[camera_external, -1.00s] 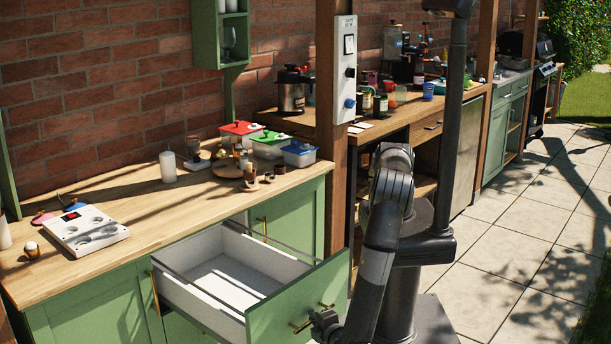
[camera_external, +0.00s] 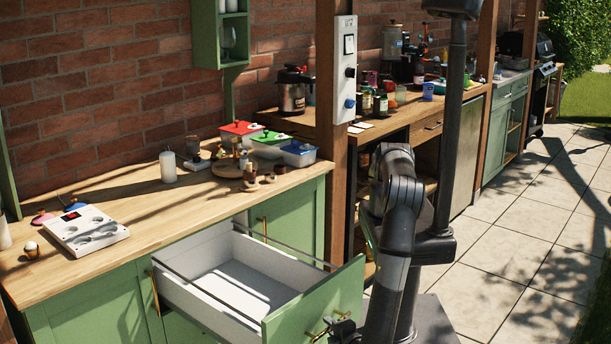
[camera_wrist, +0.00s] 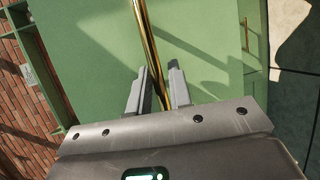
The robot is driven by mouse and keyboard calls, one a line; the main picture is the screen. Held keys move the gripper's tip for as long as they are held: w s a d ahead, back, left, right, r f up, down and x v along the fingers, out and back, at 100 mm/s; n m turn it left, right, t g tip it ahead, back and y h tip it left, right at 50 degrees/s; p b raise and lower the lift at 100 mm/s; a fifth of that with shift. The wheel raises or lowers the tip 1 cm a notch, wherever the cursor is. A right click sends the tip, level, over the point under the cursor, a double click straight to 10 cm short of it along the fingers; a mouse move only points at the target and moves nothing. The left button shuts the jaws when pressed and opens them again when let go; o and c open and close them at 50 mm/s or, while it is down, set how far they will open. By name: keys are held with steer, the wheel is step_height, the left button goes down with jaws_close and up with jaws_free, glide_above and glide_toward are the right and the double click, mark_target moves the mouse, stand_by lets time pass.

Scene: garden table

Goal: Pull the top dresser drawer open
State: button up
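The top dresser drawer (camera_external: 235,278) is pulled well out from the green dresser (camera_external: 290,215) in the external view. Its white inside is bare. A brass bar handle (camera_external: 328,322) is on its green front (camera_external: 300,305). My gripper (camera_external: 345,325) is at this handle, partly hidden by my arm. In the wrist view, the gold handle bar (camera_wrist: 150,45) runs between the two fingers of my gripper (camera_wrist: 158,88), with the green front behind it. The fingers are close around the bar; whether both press on it is hard to see.
The wooden worktop (camera_external: 130,215) above carries a white cooker-like panel (camera_external: 86,229), a white candle (camera_external: 168,166) and lidded containers (camera_external: 299,153). A wooden post (camera_external: 331,190) stands right of the dresser. The paved floor (camera_external: 500,260) to the right is open.

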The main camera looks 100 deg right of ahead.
steer(key=shift+o, duration=1.3)
steer(key=shift+a, duration=0.1)
steer(key=v, duration=1)
steer(key=shift+a, duration=0.3)
steer(key=shift+s, duration=0.15)
